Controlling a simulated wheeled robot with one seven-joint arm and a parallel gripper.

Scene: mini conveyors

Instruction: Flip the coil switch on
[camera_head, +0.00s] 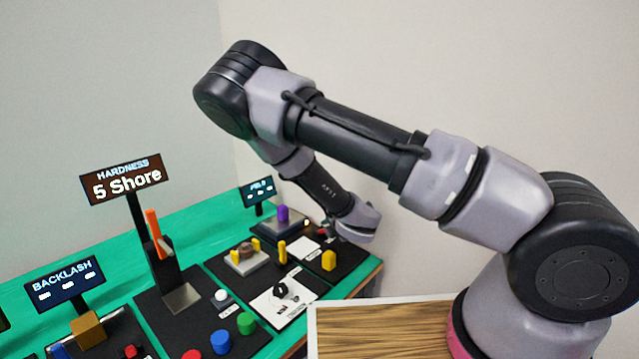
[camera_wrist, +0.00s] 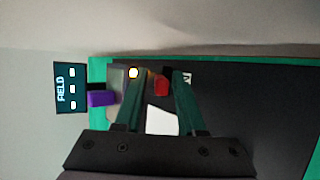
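My gripper (camera_wrist: 156,76) is open, with its two fingers apart in the wrist view. A small red piece (camera_wrist: 161,88), probably the coil switch, shows between the fingers, nearer the right one. I cannot tell whether either finger touches it or which way it is set. A white plate (camera_wrist: 162,121) lies just below it in the picture. In the head view my gripper (camera_head: 331,230) is low over the far right station, and its fingertips are too small to make out clearly.
A purple block (camera_wrist: 101,98) and the FIELD display (camera_wrist: 70,88) stand left of the fingers in the wrist view. A small bright lamp (camera_wrist: 133,72) is by the left fingertip. A yellow piece (camera_head: 328,260) stands on the black panel near my gripper in the head view.

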